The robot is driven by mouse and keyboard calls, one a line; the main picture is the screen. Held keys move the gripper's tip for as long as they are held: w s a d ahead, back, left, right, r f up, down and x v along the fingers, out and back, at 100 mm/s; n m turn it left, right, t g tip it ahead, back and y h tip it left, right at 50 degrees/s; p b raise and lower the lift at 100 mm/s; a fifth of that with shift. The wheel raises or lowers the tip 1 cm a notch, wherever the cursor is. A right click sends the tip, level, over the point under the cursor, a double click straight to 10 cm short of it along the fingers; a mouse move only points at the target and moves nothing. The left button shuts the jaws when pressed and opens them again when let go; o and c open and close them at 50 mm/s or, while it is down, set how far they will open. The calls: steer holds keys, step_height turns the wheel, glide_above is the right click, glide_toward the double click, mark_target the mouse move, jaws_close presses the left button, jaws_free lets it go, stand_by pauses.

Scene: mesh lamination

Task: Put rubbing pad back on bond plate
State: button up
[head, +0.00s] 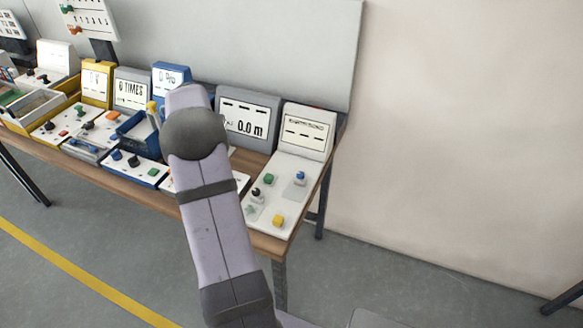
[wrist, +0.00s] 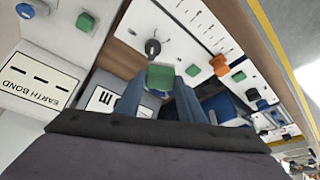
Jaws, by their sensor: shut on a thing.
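In the wrist view, my gripper (wrist: 160,92) has its two blue fingers on either side of a green block (wrist: 160,77), which appears to be the rubbing pad. The white earth bond panel (wrist: 62,42) lies to the left, its screen (wrist: 38,78) reading EARTH BOND. In the head view, what looks like the same panel (head: 262,224) stands at the table's right end, with a similar plate (head: 296,190). My arm hides the gripper there; which part is the bond plate is unclear.
A white panel beyond the fingers bears a black knob (wrist: 152,47) and an orange block (wrist: 220,65). A yellow block (head: 278,220) sits near the earth bond panel's front. Trays and several panels crowd the left. A grey screen (head: 248,117) reads 0.0 m.

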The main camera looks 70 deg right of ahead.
steer(key=s+d+m+g+b, duration=0.15)
steer(key=s+d+m, duration=0.45)
steer(key=s+d, duration=1.3)
steer(key=shift+g+h, duration=0.4)
steer(key=shift+g, duration=0.05)
steer(key=shift+s+a+f+p, duration=0.2)
steer(key=shift+f+p, duration=0.4)
steer(key=shift+f, duration=1.15)
steer(key=shift+s+a+f+p, duration=0.2)
steer(key=shift+f+p, duration=0.45)
steer(key=shift+f, duration=1.1)
steer(key=shift+s+a+f+p, duration=0.1)
steer(key=shift+a+f+p, duration=0.35)
steer(key=shift+f, duration=1.3)
steer(key=shift+d+f, duration=0.15)
steer(key=shift+f, duration=0.05)
steer(key=shift+f, duration=0.2)
steer(key=o, duration=1)
steer(key=shift+r, duration=0.1)
